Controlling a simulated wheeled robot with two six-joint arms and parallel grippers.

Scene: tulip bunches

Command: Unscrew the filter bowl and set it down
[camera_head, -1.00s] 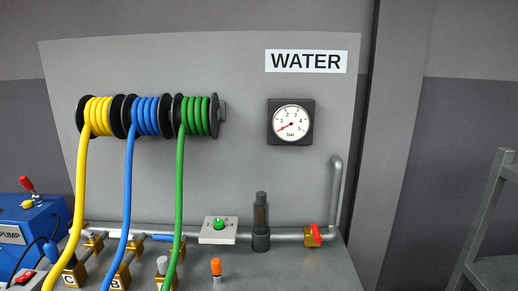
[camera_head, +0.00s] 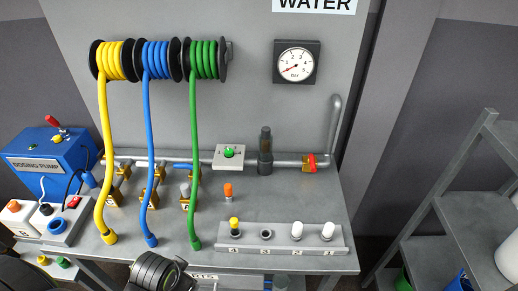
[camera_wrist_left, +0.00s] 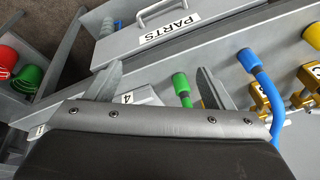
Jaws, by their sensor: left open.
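The filter (camera_head: 265,146) stands upright on the grey pipe at the back of the bench in the head view. It is a dark, partly see-through cylinder with a wider grey part at its lower end. Nothing is touching it. My left arm's dark end shows at the bottom edge of the head view, well in front of the filter; its fingertips are not clear there. In the left wrist view my left gripper (camera_wrist_left: 158,88) is open, its two grey fingers apart with nothing gripped. The filter is not seen in that view. My right gripper is in neither view.
A rack (camera_head: 290,240) with several sockets lies along the bench front. Yellow, blue and green hoses (camera_head: 193,150) hang at the left. A red-handled brass valve (camera_head: 311,162) is right of the filter.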

